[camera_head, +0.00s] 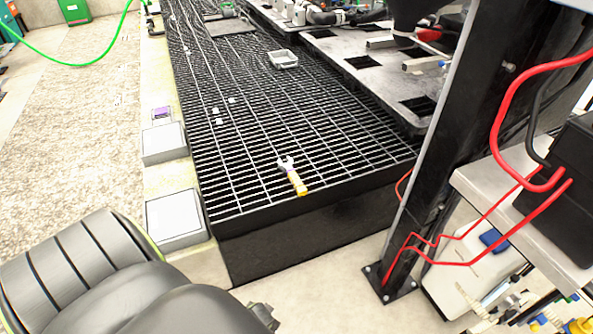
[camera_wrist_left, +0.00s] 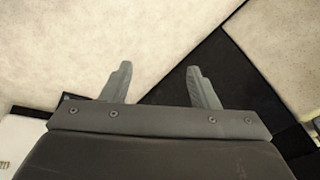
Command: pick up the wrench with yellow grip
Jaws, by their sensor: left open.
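The wrench (camera_head: 292,176) lies on the black metal grating near its front edge in the head view. It has a pale metal open jaw at the upper left and a yellow grip at the lower right. My left gripper (camera_wrist_left: 161,80) shows in the left wrist view with its two grey fingers apart and nothing between them. Pale floor and a dark surface lie beyond the fingers. The wrench does not show in the wrist view. My dark arm fills the lower left of the head view, well short of the wrench. My right gripper is not in view.
The grating (camera_head: 262,189) is mostly clear around the wrench. A grey tray (camera_head: 283,59) sits farther back. Two pale boxes (camera_head: 174,214) stand along the left edge. A dark post (camera_head: 437,150) and red cables (camera_head: 497,115) stand at the right.

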